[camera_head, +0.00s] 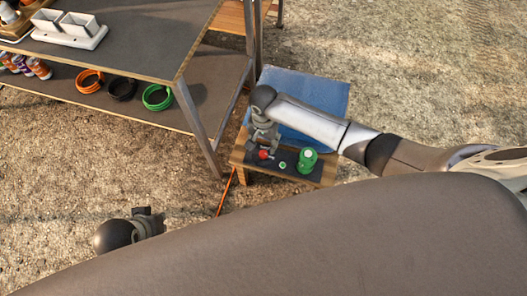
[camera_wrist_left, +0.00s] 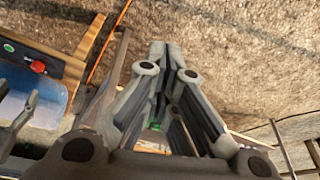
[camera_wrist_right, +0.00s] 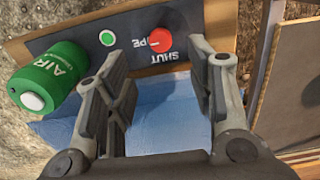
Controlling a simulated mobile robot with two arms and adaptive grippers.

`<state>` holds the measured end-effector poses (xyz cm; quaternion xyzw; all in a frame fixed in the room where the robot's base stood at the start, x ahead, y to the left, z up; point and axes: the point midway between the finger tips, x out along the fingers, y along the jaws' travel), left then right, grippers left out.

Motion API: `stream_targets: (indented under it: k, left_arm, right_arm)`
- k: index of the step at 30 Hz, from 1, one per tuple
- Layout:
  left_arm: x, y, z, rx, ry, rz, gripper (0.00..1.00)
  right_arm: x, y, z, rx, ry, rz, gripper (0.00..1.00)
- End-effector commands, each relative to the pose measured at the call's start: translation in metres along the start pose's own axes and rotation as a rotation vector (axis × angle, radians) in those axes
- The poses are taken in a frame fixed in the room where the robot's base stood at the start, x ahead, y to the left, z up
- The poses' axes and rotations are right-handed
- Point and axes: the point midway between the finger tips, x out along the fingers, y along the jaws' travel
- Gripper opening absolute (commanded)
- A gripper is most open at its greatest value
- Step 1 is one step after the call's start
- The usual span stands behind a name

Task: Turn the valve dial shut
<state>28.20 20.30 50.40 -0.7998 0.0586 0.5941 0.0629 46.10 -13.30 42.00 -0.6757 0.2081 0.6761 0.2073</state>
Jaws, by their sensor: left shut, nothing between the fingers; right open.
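The red valve dial (camera_wrist_right: 160,41) sits on a dark panel (camera_wrist_right: 85,38) set in a wooden board. White lettering beside it reads SHUT and part of another word. In the head view the dial (camera_head: 263,154) shows just below my right gripper (camera_head: 264,143). In the right wrist view my right gripper (camera_wrist_right: 160,55) is open, its fingers apart with the dial between and beyond their tips; I cannot tell whether they touch it. The dial also shows in the left wrist view (camera_wrist_left: 38,66). My left gripper (camera_wrist_left: 160,50) is shut and empty, well left of the panel.
A green AIR canister (camera_wrist_right: 48,75) and a small green light (camera_wrist_right: 107,37) are on the panel. A blue surface (camera_head: 325,95) lies behind it. A shelf unit (camera_head: 130,95) with coiled hoses (camera_head: 158,97) stands at left. An orange line (camera_head: 225,192) runs below the board.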

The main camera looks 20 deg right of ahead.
Motion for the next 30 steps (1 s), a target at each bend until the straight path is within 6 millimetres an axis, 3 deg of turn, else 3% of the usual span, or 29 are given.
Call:
stream_targets:
  k: [8,12,16,30]
  left_arm:
    - [-0.04,-0.002,0.001,-0.002,0.023,-0.004,0.0]
    - [-0.023,-0.001,0.005,-0.002,0.019,-0.004,0.0]
    - [-0.019,0.001,-0.011,0.001,0.091,-0.001,0.0]
    - [-0.018,0.002,-0.022,0.002,0.142,0.002,0.0]
  right_arm:
    - [0.032,0.0,0.0,-0.002,0.0,0.0,0.5]
    - [0.062,0.0,0.001,-0.002,0.0,0.001,0.5]
    - [0.074,-0.001,0.0,-0.003,0.0,0.0,0.5]
    - [0.082,-0.001,0.0,-0.002,0.0,-0.002,0.47]
